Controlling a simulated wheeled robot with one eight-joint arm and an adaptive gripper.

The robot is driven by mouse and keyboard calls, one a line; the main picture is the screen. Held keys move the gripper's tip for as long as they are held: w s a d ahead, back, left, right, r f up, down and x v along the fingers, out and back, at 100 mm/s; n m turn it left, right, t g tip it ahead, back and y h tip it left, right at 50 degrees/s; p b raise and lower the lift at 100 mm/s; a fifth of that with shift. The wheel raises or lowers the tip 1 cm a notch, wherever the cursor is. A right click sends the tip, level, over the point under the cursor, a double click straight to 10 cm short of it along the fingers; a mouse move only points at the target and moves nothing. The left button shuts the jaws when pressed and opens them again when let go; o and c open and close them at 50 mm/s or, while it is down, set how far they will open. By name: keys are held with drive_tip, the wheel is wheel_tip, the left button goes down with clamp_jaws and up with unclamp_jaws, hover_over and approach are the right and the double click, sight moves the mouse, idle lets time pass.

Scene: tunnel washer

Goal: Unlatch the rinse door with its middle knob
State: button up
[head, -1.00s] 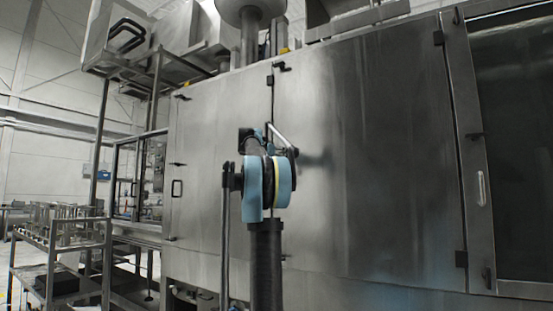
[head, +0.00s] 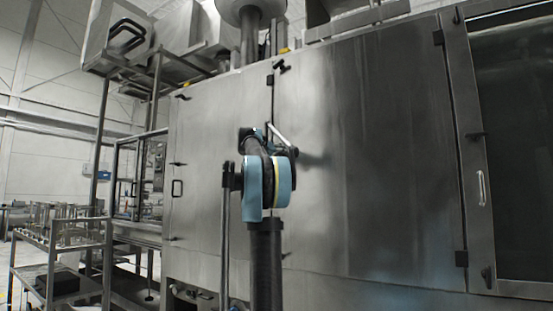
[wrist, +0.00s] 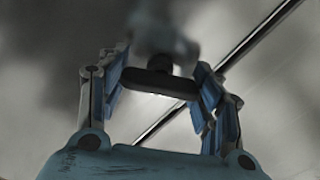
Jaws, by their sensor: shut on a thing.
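The rinse door (head: 370,150) appears to be the large steel panel right of the seam in the head view. In the wrist view my gripper (wrist: 160,84) has one finger on each side of a dark, bar-shaped knob (wrist: 158,83) and is shut on it. In the head view my arm hides the knob and fingers. A slanted pale bar handle (head: 281,134) shows just above my wrist; a slanted rod also crosses the wrist view. A small dark top knob (head: 280,67) sits tilted at the seam's upper end.
A dark glazed door (head: 520,150) with a pale handle (head: 481,188) stands at the right. A metal rack (head: 60,245) stands at lower left.

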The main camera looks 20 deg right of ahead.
drive_tip(key=n, duration=0.6)
drive_tip(key=shift+w+a+n, duration=0.1)
drive_tip(key=shift+n, duration=0.2)
drive_tip(key=n, duration=0.6)
drive_tip(key=shift+n, duration=0.3)
drive_tip(key=o, duration=1.1)
drive_tip(key=shift+w+f, duration=0.1)
drive_tip(key=shift+f, duration=0.05)
drive_tip(key=shift+c, duration=0.2)
drive_tip(key=v, duration=1.2)
